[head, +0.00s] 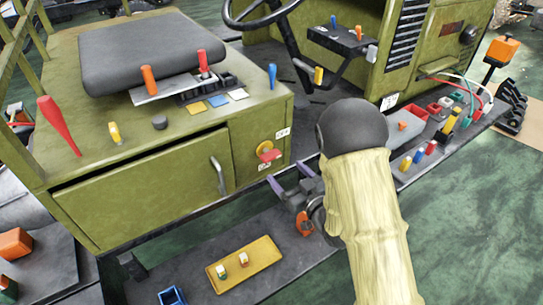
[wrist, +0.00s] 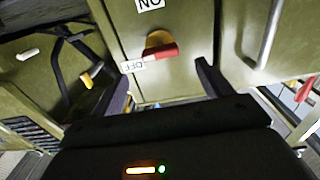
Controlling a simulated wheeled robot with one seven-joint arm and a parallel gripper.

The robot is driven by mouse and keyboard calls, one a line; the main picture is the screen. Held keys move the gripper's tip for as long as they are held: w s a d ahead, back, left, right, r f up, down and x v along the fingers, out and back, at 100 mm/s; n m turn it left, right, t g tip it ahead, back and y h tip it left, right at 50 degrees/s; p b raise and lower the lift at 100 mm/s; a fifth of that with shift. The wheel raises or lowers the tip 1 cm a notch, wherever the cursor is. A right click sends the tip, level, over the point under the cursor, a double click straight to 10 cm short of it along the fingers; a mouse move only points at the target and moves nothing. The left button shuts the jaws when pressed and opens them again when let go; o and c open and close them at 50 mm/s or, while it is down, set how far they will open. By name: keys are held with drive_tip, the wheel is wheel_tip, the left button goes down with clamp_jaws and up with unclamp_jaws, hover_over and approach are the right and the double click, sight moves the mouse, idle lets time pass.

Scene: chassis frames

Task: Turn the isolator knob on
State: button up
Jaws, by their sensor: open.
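The isolator knob (head: 269,154) is a red handle on a round yellow-orange base, on the green cabinet's end face. In the wrist view the red handle (wrist: 160,52) lies nearly level, its left end close to the OFF label (wrist: 132,66). The ON label (wrist: 150,4) is above the knob, at the picture's top edge. My gripper (head: 290,177) is open and empty, just below and right of the knob in the head view. In the wrist view my gripper (wrist: 163,82) has its fingers apart, with the knob beyond and between their tips. They seem not to touch it.
A silver door handle (head: 218,174) stands out on the cabinet front, left of the knob. Above are a dark seat (head: 140,50) and several coloured levers. A yellow tray (head: 230,280) with small parts lies on the dark step below. Red and grey boxes sit at right.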

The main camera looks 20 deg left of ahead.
sight(274, 159)
drive_tip(key=p+x, duration=0.1)
drive_tip(key=x, duration=0.8)
drive_tip(key=c, duration=1)
